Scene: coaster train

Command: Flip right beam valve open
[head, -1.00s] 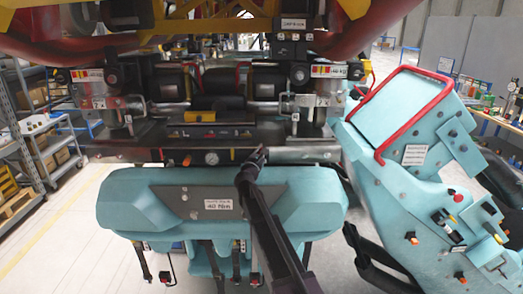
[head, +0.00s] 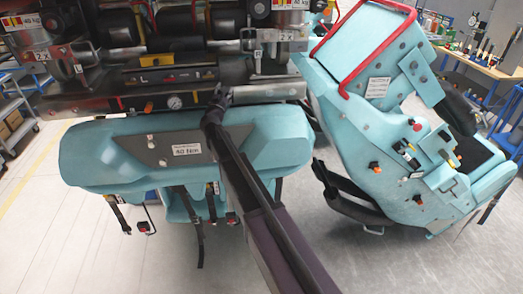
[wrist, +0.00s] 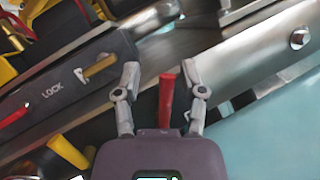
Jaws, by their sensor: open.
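My gripper (head: 220,96) is at the lower edge of the metal beam, right of a round gauge (head: 174,102) in the head view. In the wrist view my gripper (wrist: 161,72) is open, with one finger on each side of a red handle (wrist: 166,100). The handle points up in that picture; I cannot tell whether the fingers touch it. It looks like the right beam valve's handle, though no label on it is visible. In the head view my gripper hides this handle. An orange handle (head: 149,107) sits left of the gauge.
A dark panel (wrist: 60,85) marked LOCK bears a yellow lever (wrist: 100,66) and a red lever (wrist: 14,117). A yellow handle (wrist: 68,152) shows lower left. The teal seat base (head: 105,160) lies below my gripper. A tilted teal seat (head: 385,125) stands at right.

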